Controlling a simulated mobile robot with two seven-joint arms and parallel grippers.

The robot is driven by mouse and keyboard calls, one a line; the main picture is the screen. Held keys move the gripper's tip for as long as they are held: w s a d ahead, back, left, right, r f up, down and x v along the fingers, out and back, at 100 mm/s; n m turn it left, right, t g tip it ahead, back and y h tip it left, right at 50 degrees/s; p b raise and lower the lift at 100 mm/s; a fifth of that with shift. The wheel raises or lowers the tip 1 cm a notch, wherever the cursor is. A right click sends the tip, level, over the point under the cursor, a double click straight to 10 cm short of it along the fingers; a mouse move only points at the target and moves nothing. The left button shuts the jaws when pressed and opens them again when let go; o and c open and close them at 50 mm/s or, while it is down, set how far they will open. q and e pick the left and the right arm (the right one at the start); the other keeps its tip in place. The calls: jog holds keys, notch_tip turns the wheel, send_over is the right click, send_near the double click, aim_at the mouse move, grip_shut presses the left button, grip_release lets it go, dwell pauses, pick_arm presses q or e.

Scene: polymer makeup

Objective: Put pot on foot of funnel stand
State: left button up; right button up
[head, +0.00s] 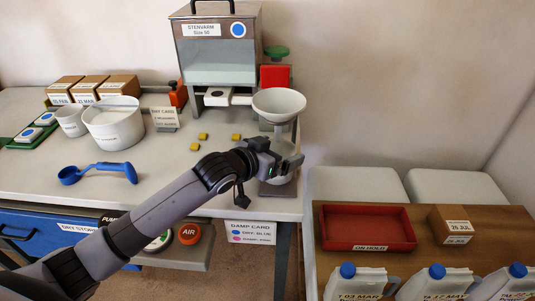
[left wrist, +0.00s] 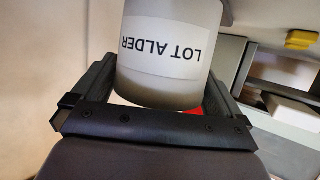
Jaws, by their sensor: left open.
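The white pot (left wrist: 168,55), labelled LOT ALDER, stands between the two fingers of my left gripper (head: 283,161) in the left wrist view. The jaws are open around it, one finger on each side. In the head view the gripper hides most of the pot; a pale part shows just below the fingers. The funnel stand has a white funnel (head: 279,101) on top, above my gripper. Its dark flat foot (head: 277,189) lies at the table's right front edge, under the pot. Whether the pot's base rests on the foot is hidden. My right gripper is not in view.
A grey machine (head: 215,50) stands behind the stand. A white tub (head: 114,124), a small cup (head: 71,122), a blue scoop (head: 97,173) and several yellow pieces (head: 203,136) are on the table. A lower wooden surface holds a red tray (head: 367,246) and white jugs at right.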

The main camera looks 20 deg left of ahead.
pick_arm(q)
jog(key=v, duration=1.2)
dwell(0.4)
